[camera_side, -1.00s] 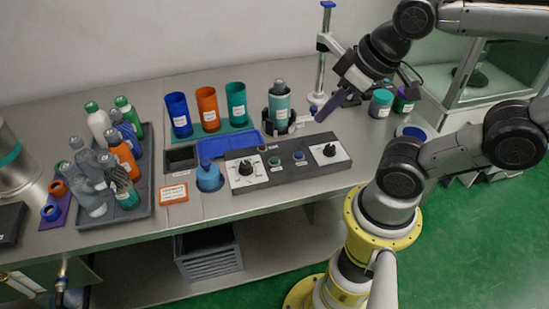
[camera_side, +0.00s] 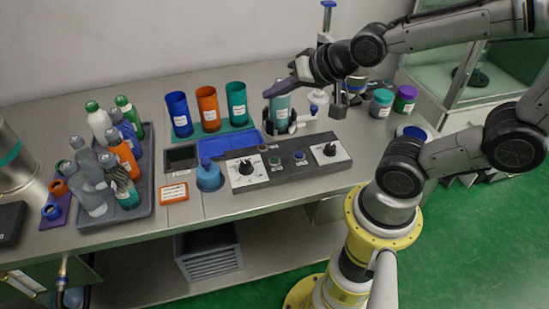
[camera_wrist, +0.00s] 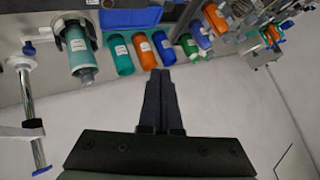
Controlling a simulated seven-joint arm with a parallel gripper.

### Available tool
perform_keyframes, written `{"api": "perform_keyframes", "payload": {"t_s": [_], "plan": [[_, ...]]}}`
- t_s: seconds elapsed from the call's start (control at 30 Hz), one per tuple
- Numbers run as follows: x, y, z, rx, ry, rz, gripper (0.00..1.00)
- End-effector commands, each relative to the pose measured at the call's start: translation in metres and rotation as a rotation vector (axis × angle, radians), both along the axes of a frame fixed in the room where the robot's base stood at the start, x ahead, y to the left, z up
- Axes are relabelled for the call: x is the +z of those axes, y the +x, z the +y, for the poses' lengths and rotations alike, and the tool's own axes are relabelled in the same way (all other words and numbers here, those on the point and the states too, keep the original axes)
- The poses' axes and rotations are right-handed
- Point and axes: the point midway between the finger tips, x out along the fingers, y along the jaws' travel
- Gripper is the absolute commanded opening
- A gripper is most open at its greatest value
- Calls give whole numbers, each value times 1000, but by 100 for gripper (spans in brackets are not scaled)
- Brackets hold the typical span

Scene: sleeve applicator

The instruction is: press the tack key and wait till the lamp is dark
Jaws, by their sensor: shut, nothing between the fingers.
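The dark control panel (camera_side: 262,176) lies on the bench in the side view. It has a white dial plate with a black knob at each end. My gripper (camera_side: 268,92) is shut and empty, above and behind the panel, in front of the teal bottle's top. Its shut fingers also show in the wrist view (camera_wrist: 161,86).
The teal bottle (camera_wrist: 82,58) stands in a dark holder near my fingers. Blue (camera_side: 179,114), orange (camera_side: 207,108) and teal (camera_side: 236,104) cups stand left of it. A post stand (camera_wrist: 27,95) is close by. A bottle tray (camera_side: 145,205) is at left.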

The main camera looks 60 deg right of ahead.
Motion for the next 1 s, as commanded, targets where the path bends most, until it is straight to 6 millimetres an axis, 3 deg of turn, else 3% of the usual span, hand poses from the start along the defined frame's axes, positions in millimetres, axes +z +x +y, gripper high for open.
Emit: {"api": "perform_keyframes", "payload": {"t_s": [0.23, 0.5, 1.0], "plan": [[-55, 24, -19, -164, 131, -33, 0], [-104, 14, -30, -219, 146, 46, 0], [-110, 12, -33, -230, 146, 58, 0]]}}
